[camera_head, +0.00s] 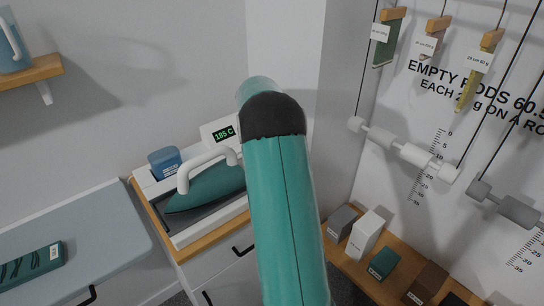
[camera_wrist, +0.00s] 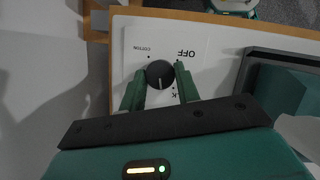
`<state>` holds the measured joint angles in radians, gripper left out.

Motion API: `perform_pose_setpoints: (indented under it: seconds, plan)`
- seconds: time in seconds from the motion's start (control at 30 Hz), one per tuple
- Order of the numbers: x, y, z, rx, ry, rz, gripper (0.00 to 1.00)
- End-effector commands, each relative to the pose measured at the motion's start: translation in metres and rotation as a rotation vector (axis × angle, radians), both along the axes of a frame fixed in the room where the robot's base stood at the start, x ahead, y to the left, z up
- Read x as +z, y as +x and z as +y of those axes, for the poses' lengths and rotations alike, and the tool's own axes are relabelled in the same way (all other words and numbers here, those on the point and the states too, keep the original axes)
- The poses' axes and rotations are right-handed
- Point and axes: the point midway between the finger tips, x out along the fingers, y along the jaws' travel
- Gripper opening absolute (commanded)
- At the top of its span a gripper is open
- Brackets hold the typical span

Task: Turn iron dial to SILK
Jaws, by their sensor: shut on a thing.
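The round black dial (camera_wrist: 160,75) sits on a white panel in the wrist view. Its pale pointer line points toward the bottom of the picture. COTTON is printed at its upper left and OFF, upside down, at its upper right. A partly hidden label ending in K shows below right. My gripper (camera_wrist: 160,78) has one green finger on each side of the dial and is shut on it. In the head view the teal iron (camera_head: 207,188) with a white handle rests on its white station, and a display (camera_head: 223,133) reads 185 C. My arm hides the gripper and dial there.
A blue container (camera_head: 165,161) stands behind the iron. A grey ironing board (camera_head: 75,235) with a dark green folded item (camera_head: 32,266) is at left. Small boxes (camera_head: 366,234) stand on a wooden ledge at right, below hanging rods (camera_head: 410,152).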

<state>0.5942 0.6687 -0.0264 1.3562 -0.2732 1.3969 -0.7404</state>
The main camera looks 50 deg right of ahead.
Motion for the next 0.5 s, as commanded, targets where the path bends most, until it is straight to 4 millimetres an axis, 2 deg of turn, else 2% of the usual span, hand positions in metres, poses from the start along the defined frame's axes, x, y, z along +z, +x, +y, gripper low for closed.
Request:
perform_pose_setpoints:
  seconds: [0.5]
  plan:
    - [0.0008, -0.0009, 0.0028, 0.433, -0.003, -0.002, 0.09]
